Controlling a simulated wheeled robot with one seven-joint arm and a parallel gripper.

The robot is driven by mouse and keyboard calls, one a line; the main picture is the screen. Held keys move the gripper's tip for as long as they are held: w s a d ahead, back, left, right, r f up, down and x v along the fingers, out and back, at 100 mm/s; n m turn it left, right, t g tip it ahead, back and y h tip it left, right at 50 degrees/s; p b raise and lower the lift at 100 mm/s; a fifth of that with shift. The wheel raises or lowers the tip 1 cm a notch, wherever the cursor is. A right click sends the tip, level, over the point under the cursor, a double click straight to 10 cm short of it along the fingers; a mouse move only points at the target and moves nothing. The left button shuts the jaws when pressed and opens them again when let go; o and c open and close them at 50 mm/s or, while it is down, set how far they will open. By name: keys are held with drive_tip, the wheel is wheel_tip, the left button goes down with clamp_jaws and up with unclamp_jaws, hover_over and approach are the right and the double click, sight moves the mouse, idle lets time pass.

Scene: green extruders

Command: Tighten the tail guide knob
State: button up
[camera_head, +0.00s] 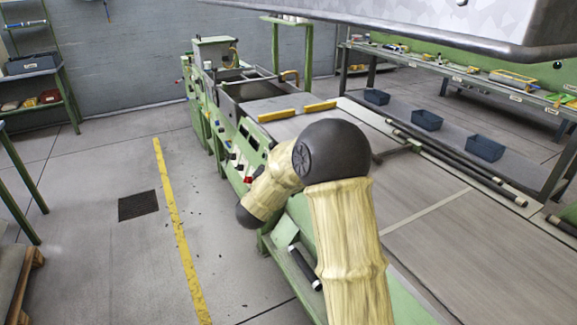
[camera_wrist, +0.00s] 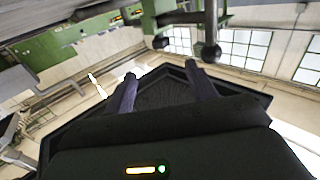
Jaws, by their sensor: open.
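In the wrist view my gripper (camera_wrist: 160,70) shows two dark fingers spread apart, with nothing between them. A dark ball-ended knob (camera_wrist: 211,52) hangs on a short rod from green metalwork, just beyond the right finger. I cannot tell whether it touches that finger, or whether it is the tail guide knob. A smaller dark knob (camera_wrist: 160,42) sits farther left on the green part. In the head view the green extruder (camera_head: 228,125) runs along the middle, with a small red knob (camera_head: 248,180) on its near side. My arm covers part of the machine, and my gripper is hidden there.
Dark bars (camera_head: 450,155) lie along the machine's right side. The floor left of the yellow line (camera_head: 175,220) is mostly clear. A green shelf (camera_head: 35,70) stands at far left.

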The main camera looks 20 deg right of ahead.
drive_tip(key=s+d+n+t+y+p, duration=0.3)
drive_tip(key=d+n+y+p, duration=0.3)
drive_tip(key=d+y, duration=0.3)
drive_tip(key=shift+s+r+n+t+y+p, duration=0.2)
drive_tip(key=shift+s+n+t+y+p, duration=0.25)
drive_tip(key=shift+n+y, duration=0.2)
drive_tip(key=shift+w, duration=0.2)
drive_tip(key=w+p, duration=0.1)
drive_tip(key=w, duration=0.4)
drive_tip(key=w+p, duration=0.1)
drive_tip(key=w, duration=0.5)
drive_tip(key=w+p, duration=0.1)
drive_tip(key=w, duration=0.5)
drive_tip(key=shift+w+d+p, duration=0.1)
drive_tip(key=shift+d+p, duration=0.2)
drive_tip(key=shift+d, duration=0.1)
